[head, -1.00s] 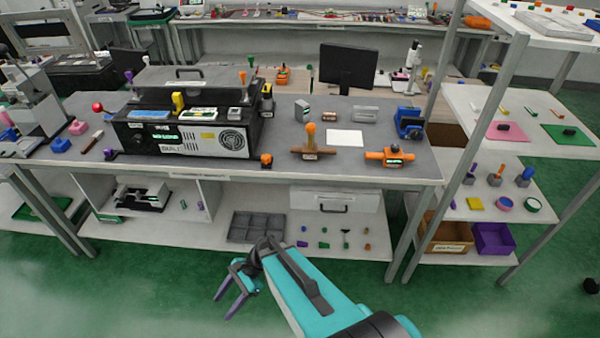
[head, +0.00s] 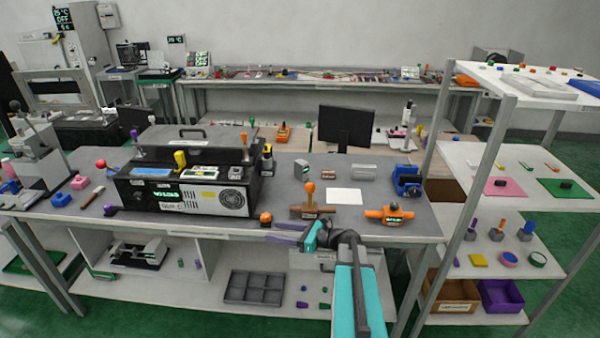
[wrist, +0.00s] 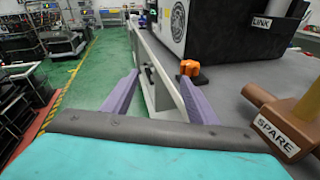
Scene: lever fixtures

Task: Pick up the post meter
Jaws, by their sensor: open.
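No readable label marks the post meter, so I cannot tell for certain which thing it is. An orange device (head: 390,213) with a lit green display and a dark knob sits at the bench's front right and looks like a meter. My gripper (head: 271,231) is open and empty at the bench's front edge, left of that device, its purple fingers pointing left. In the wrist view my gripper (wrist: 160,76) has nothing between its fingers. The orange device does not show in the wrist view.
A brown block labelled SPARE (wrist: 277,135), with an upright tan handle, stands close beside my gripper; it also shows in the head view (head: 312,211). An orange knob (wrist: 190,68) sits near the fingertips. A black machine (head: 185,190) fills the bench's left; a shelf rack stands right.

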